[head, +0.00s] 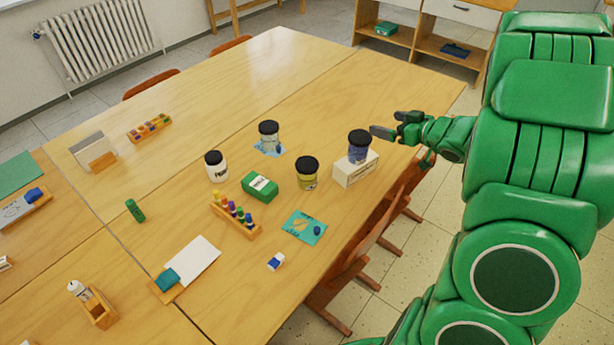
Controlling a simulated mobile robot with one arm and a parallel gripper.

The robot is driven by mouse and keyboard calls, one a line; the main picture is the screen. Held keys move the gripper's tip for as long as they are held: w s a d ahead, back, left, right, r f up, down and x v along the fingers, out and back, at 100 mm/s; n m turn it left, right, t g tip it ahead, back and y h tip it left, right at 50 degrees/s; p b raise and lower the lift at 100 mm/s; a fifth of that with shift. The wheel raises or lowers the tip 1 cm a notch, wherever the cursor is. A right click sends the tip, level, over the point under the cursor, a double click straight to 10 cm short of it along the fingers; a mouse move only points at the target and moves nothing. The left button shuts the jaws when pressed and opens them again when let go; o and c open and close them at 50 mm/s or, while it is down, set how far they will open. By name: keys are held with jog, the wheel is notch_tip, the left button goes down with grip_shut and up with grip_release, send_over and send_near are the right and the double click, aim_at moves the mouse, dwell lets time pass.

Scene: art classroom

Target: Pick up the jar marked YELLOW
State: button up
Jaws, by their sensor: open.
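A jar with a black lid and a yellowish body (307,178) stands upright on the wooden table, right of the green box; its label is too small to read. A second black-lidded jar, dark blue (359,152), stands on a small white box (356,172) to its upper right. A third black-lidded jar, pale grey-blue (269,140), stands on a blue sheet farther back. My gripper (388,124) is open and empty, just right of and behind the blue jar in the picture, apart from the yellowish jar.
Chairs (345,262) stand along the table's right edge.

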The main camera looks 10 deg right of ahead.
jog(key=s+a+f+n+g+h, duration=0.1)
jog(key=a+f+n+g+h, duration=0.2)
jog(key=a+f+n+h, duration=0.25)
jog(key=s+a+f+n+g+h, duration=0.1)
jog(key=a+f+n+g+h, duration=0.15)
jog(key=a+f+n, duration=0.5)
jog(key=w+a+r+n+t+h, duration=0.1)
jog(key=a+r+n+t+h, duration=0.2)
jog(key=a+r+n, duration=0.4)
jog(key=a+r+n+t+h, duration=0.35)
jog(key=a+r, duration=0.25)
jog(key=r, duration=0.4)
jog(key=g, duration=0.1)
send_near(306, 165)
jog(key=x, duration=0.4)
jog(key=shift+y, duration=0.25)
jog(key=shift+x, duration=3.75)
jog(key=shift+s+d+r, duration=0.1)
